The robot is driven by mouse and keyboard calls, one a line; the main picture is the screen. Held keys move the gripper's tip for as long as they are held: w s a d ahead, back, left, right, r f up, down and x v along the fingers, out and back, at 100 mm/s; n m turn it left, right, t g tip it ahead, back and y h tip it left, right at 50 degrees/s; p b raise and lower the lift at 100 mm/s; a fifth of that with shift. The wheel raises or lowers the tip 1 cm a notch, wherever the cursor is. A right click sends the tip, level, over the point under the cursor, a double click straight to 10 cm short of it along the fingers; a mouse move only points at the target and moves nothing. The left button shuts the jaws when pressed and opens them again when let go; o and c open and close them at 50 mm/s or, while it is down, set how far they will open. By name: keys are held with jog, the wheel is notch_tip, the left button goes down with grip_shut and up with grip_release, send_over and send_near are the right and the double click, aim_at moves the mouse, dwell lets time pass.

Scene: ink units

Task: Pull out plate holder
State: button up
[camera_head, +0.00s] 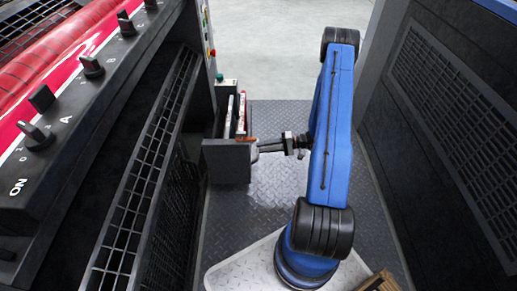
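A dark grey box-like holder (227,162), which looks like the plate holder, juts out from the machine on the left into the aisle. Upright white and red strips (241,115) show behind its front panel. A small orange-brown piece (246,140) lies along its top right edge. My gripper (259,148) reaches left from the blue arm, with its fingertips at the right edge of the holder. The fingers are small here, and I cannot tell whether they touch or grip it.
The machine's control panel with black knobs (92,67) and a slatted dark guard (140,190) fill the left. A dark wall with a mesh panel (455,110) bounds the right. The tread-plate floor (275,185) between them is narrow; pale open floor (275,45) lies beyond.

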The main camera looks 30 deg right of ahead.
jog(key=v, duration=1.4)
jog(key=s+a+r+n+g+h, duration=0.1)
jog(key=a+r+n+g+h, duration=0.15)
jog(key=a+r, duration=0.55)
jog(key=s+a+r+n+g+h, duration=0.1)
jog(key=a+r+g, duration=0.25)
jog(key=r, duration=0.75)
jog(key=s+a+r+n+g+h, duration=0.2)
jog(key=a+r, duration=0.5)
jog(key=r, duration=0.3)
jog(key=s+a+r+t+h, duration=0.2)
jog(key=s+a+r+h, duration=0.2)
jog(key=s+r, duration=0.4)
jog(key=s+a+r+t+h, duration=0.3)
jog(key=s+r, duration=0.5)
jog(key=s, duration=0.4)
jog(key=shift+s+a+r+h, duration=0.2)
jog(key=shift+s+a+h, duration=0.3)
jog(key=shift+a, duration=0.7)
jog(key=shift+w+d+n, duration=0.15)
jog(key=shift+n, duration=0.1)
